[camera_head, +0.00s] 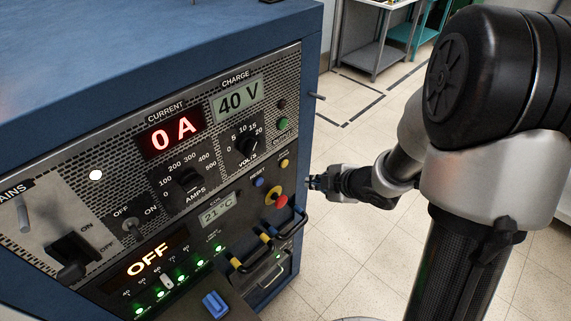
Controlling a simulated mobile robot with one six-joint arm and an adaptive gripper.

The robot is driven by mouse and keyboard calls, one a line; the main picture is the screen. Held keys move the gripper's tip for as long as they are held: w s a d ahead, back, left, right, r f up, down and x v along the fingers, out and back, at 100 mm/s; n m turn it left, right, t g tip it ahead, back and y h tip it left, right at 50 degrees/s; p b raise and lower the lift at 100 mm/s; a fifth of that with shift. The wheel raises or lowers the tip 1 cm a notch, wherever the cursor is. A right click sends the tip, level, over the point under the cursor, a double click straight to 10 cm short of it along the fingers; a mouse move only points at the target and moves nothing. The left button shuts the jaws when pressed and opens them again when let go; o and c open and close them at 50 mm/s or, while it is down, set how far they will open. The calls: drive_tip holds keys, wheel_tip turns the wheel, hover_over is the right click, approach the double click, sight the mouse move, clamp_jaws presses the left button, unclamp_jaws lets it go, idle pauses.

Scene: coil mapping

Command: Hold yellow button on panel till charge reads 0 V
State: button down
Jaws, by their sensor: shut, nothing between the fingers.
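The small yellow button (284,163) sits near the right edge of the blue cabinet's front panel, above a red mushroom knob. The charge display (238,101) reads 40 V. My gripper (309,182) is shut and empty. In the picture it is just right of and slightly below the yellow button, overlapping the cabinet's right edge. It appears apart from the button; the depth gap is hard to judge.
A red mushroom knob on a yellow base (277,199) and a blue button (258,182) are close to the yellow button. The current display (170,134) reads 0 A. Yellow-and-black handles (268,240) stick out lower down. Tiled floor right of the cabinet is open.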

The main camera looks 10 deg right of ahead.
sight(284, 164)
drive_tip(key=w+a, duration=0.3)
drive_tip(key=w, duration=0.2)
drive_tip(key=shift+a, duration=0.35)
drive_tip(key=shift+w, duration=0.1)
idle(1.1)
drive_tip(key=shift+w+a, duration=0.2)
drive_tip(key=shift+w, duration=0.05)
drive_tip(key=shift+w+a, duration=0.25)
drive_tip(key=shift+w, duration=0.1)
idle(0.7)
idle(4.0)
drive_tip(key=shift+s+d, duration=0.45)
drive_tip(key=shift+s, duration=0.25)
